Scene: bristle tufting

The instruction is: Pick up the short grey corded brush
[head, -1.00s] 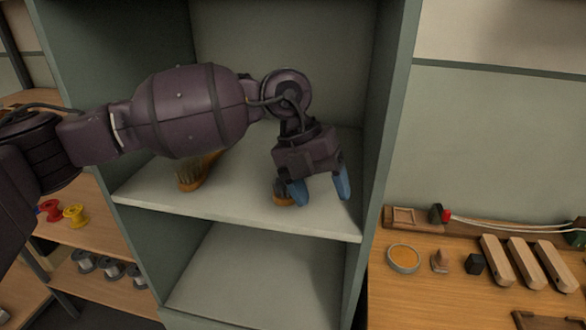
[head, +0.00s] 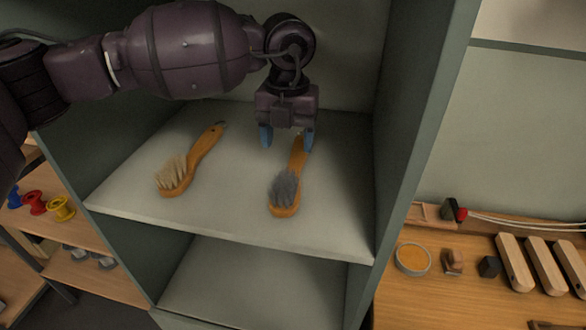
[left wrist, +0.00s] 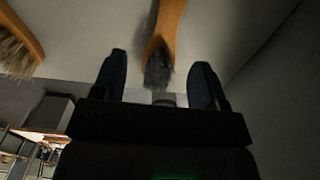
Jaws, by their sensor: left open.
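The short grey brush (head: 286,190) lies on the cabinet shelf, grey bristles toward the front and orange-brown wooden handle pointing back. In the left wrist view its bristle end (left wrist: 158,72) appears between the fingers. My left gripper (head: 287,138) is open, with blue fingertips on either side of the handle's far part in the head view. I cannot tell whether the fingers touch the handle, and nothing appears gripped. A second brush (head: 187,166) with pale bristles lies to the left, apart from the gripper; it also shows in the left wrist view (left wrist: 18,45). My right gripper is not in view.
The shelf (head: 235,215) has side walls close on both sides, with the right wall (head: 420,130) near my arm. A workbench (head: 440,295) at the right holds wooden blocks and a round dish (head: 412,259). Spools (head: 60,208) stand on a rack at left.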

